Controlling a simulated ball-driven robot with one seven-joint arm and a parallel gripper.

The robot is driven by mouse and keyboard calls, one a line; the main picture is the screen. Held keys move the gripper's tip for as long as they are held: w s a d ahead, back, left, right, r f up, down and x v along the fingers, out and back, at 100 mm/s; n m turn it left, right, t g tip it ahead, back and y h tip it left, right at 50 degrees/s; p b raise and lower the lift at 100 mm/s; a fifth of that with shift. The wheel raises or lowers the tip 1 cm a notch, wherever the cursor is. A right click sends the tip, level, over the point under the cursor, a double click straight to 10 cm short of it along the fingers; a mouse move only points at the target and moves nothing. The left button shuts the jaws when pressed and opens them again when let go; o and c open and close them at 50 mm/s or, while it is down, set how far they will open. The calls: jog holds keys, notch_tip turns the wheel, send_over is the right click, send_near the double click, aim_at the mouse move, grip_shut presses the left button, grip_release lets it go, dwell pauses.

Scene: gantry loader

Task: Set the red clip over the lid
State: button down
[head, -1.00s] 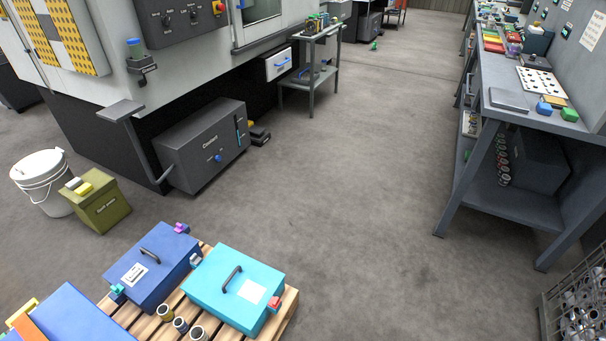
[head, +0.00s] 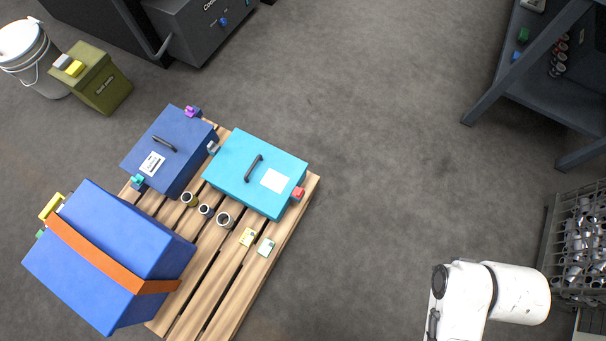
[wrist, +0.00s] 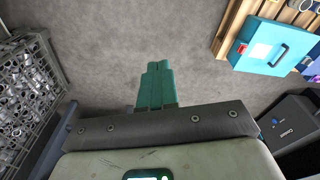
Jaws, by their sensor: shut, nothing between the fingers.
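The red clip (head: 298,194) is on the right side of a cyan box, close to the edge of its lid (head: 232,158). I cannot tell whether the clip reaches over the lid. The lid has a dark handle and a white label. A grey clip (head: 213,147) is on the box's opposite side. The wrist view also shows the red clip (wrist: 241,48) and the cyan box, at the upper right. My gripper (wrist: 155,66), with teal fingers, is shut and empty over bare floor, well apart from the box. The head view shows only my white arm at the lower right.
The cyan box shares a wooden pallet (head: 216,290) with a dark blue box (head: 160,135), a larger blue box with an orange strap (head: 85,230), and small cups and blocks. A wire basket (head: 548,230) of metal parts stands far right. The floor between is clear.

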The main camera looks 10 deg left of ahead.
jog(key=w+a+f+m+y+b, duration=0.1)
jog(key=w+a+f+y+b, duration=0.2)
jog(key=w+a+f+b, duration=0.3)
jog(key=w+a+f+m+t+y+b, duration=0.1)
jog(key=w+a+f+y+b, duration=0.2)
jog(key=w+a+f+b, duration=0.4)
jog(key=w+a+f+m+t+y+b, duration=0.1)
jog(key=w+a+f+y+b, duration=0.2)
jog(key=w+a+f+b, duration=0.4)
notch_tip(320, 180, down, 17)
jog(key=w+b, duration=0.2)
jog(key=b, duration=0.6)
jog(key=shift+w+m, duration=0.25)
jog(key=shift+m, duration=0.05)
jog(key=b, duration=0.7)
send_near(301, 194)
jog(key=a+f, duration=0.2)
jog(key=f, duration=0.1)
jog(key=w+a+f, duration=0.1)
jog(key=f, duration=0.1)
jog(key=shift+w+f, duration=0.1)
jog(key=shift+f, duration=0.15)
jog(key=shift+w+a+r, duration=0.15)
jog(key=shift+a, duration=0.35)
